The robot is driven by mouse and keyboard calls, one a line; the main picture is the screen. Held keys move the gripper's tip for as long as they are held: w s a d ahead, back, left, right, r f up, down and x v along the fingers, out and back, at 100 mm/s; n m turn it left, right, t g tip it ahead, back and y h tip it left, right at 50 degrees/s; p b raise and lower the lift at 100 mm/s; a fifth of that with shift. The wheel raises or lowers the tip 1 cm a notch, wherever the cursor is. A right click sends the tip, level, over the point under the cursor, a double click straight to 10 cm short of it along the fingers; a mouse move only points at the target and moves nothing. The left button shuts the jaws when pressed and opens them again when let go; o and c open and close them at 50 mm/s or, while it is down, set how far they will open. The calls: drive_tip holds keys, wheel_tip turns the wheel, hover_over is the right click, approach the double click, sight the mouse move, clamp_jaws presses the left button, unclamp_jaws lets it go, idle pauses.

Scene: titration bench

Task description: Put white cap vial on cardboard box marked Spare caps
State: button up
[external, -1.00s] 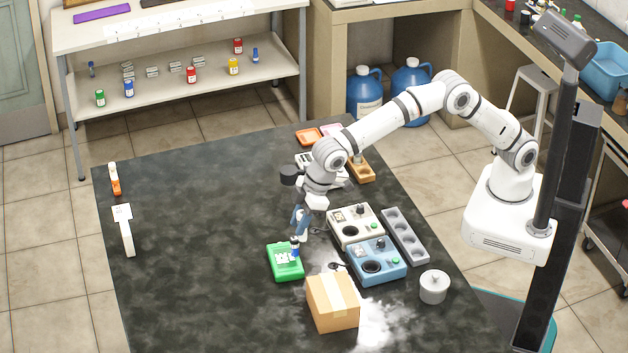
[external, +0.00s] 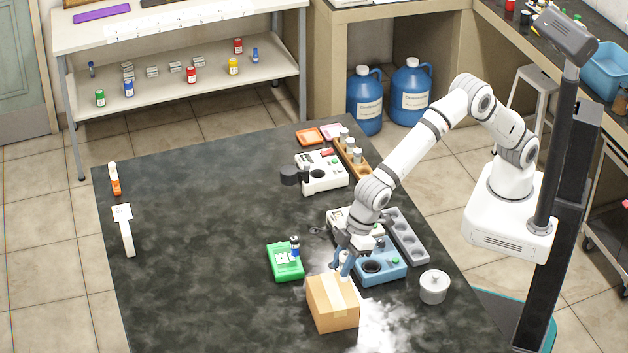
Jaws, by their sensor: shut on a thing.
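My gripper (external: 344,258) points down over the back edge of the cardboard box (external: 332,303). Its blue-grey fingers are shut on a small pale thing, which looks like the white cap vial; the fingers hide most of it. I cannot tell whether it touches the box top. The box is closed, with a light tape strip across its top. No marking on it is readable from here.
A green device (external: 285,266) with a blue-labelled, dark-capped vial (external: 295,246) stands left of my gripper. A blue device (external: 378,266) and a grey rack (external: 408,240) stand to the right. A round metal pot (external: 434,287) stands right of the box. The table's left side is mostly clear.

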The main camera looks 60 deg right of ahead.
sight(344, 289)
drive_tip(key=shift+f, duration=1.6)
drive_tip(key=o, duration=1)
drive_tip(key=shift+r+p, duration=0.25)
drive_tip(key=shift+p, duration=0.1)
drive_tip(key=b+v, duration=0.2)
drive_tip(key=v, duration=0.9)
drive_tip(key=shift+d+r, duration=0.1)
drive_tip(key=shift+r, duration=0.3)
